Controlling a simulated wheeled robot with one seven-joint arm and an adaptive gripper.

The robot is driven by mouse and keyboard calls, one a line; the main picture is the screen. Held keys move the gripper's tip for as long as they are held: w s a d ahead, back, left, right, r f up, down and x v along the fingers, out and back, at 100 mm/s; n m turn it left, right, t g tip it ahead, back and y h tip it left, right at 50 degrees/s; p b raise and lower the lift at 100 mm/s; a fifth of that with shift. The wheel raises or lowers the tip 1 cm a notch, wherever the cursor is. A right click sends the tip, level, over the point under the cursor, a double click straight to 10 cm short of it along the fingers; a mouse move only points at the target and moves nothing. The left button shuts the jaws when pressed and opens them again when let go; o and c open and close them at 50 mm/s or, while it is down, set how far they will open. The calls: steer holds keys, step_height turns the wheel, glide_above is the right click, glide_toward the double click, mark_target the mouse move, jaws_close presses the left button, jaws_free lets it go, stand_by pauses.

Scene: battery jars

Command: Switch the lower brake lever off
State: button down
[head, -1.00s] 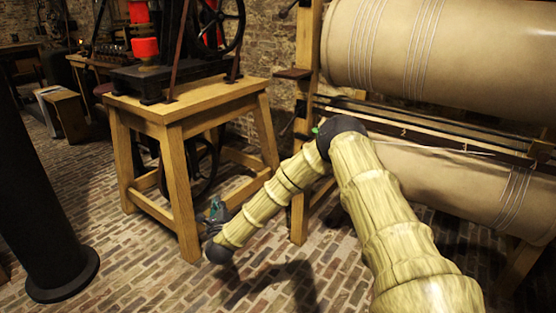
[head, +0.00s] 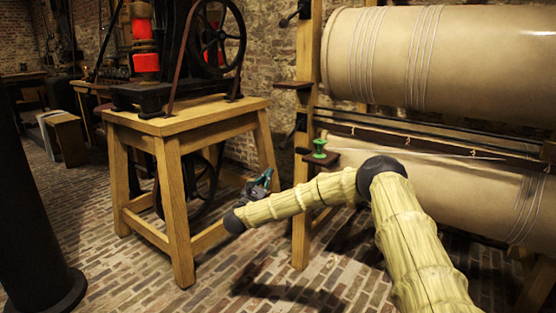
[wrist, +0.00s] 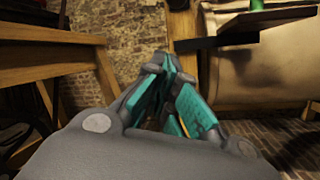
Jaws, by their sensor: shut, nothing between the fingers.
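The lower brake lever (head: 292,134) is a dark handle sticking out to the left of the wooden post of the roller frame, in the head view. A similar dark upper lever (head: 291,17) sits higher on the same post. My gripper (head: 266,178), grey with teal fingers, is below and left of the lower lever, apart from it. In the wrist view its fingers (wrist: 170,68) are together and empty, pointing towards the brick wall and post. I cannot clearly make out the lower lever in the wrist view.
A small ledge (head: 318,159) with a green spool-like thing (head: 319,147) juts out right of the lower lever. A wooden stand (head: 170,125) with a black machine is left of my gripper. Large tan rollers (head: 440,55) fill the right. Brick floor is open in front.

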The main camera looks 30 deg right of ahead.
steer(key=b+x, duration=0.3)
steer(key=x, duration=0.7)
steer(key=shift+s+a+r+b, duration=0.3)
steer(key=shift+s+r+b, duration=0.1)
steer(key=shift+s+r, duration=0.3)
steer(key=shift+s+a+r+b, duration=0.35)
steer(key=shift+s+r, duration=0.2)
steer(key=shift+r, duration=0.15)
